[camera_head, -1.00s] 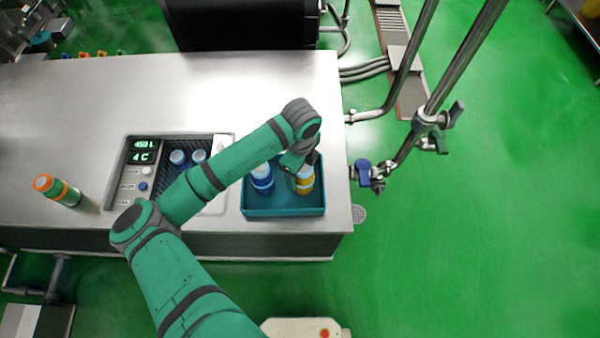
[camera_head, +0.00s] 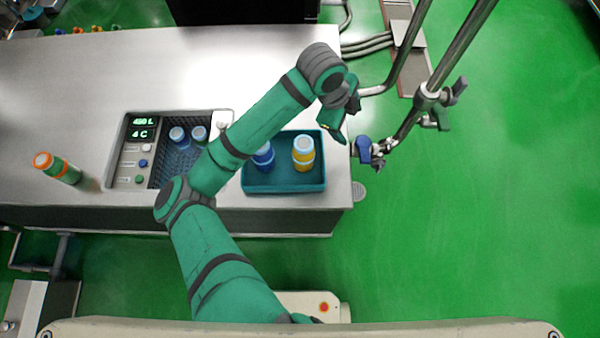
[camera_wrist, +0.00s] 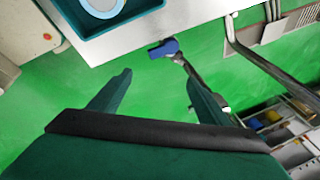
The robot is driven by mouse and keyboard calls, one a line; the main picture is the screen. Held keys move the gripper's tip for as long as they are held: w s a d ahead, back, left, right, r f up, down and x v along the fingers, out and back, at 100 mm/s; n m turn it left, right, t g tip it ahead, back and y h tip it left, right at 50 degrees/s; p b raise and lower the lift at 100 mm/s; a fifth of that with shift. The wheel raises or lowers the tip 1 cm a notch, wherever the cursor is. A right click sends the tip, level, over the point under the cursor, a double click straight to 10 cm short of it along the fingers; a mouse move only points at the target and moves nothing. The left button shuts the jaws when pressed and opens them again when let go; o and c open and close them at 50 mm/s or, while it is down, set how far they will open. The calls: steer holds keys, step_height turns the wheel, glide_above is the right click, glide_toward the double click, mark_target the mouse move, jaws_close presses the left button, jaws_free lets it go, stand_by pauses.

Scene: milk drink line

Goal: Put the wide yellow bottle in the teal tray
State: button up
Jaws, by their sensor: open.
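The wide yellow bottle (camera_head: 304,156) with a white and blue cap stands upright in the right part of the teal tray (camera_head: 285,187). A blue bottle (camera_head: 263,157) stands beside it in the same tray, to the left. My gripper (camera_head: 338,133) is above and to the right of the tray, apart from the yellow bottle. In the wrist view my gripper (camera_wrist: 160,88) is open with nothing between its fingers. The teal tray's corner (camera_wrist: 130,20) shows at the top of that view, with a bottle's pale cap (camera_wrist: 103,6) partly cut off.
An orange-and-green bottle (camera_head: 58,168) stands at the counter's left. Metal pipes with a blue valve handle (camera_head: 363,150) rise just right of the counter edge.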

steer(key=w+d+r+n+t+h, duration=0.1)
steer(key=d+r+n+t+h, duration=0.35)
steer(key=d, duration=0.35)
steer(key=w+d+r+n+t+h, duration=0.1)
steer(key=d+r+n+t+h, duration=0.4)
steer(key=d, duration=0.3)
steer(key=s+a+f+n+t+y, duration=0.5)
steer(key=s+a+f+n+y, duration=0.6)
steer(key=s+a+f+n, duration=0.35)
steer(key=s+a+y, duration=0.1)
steer(key=s+a, duration=0.6)
steer(key=s, duration=0.3)
steer(key=s+a+y, duration=0.1)
steer(key=s+a, duration=0.6)
steer(key=s, duration=0.2)
steer(key=shift+s+m+g, duration=0.3)
steer(key=shift+s+g, duration=0.1)
steer(key=shift+g, duration=0.05)
steer(key=shift+y, duration=0.25)
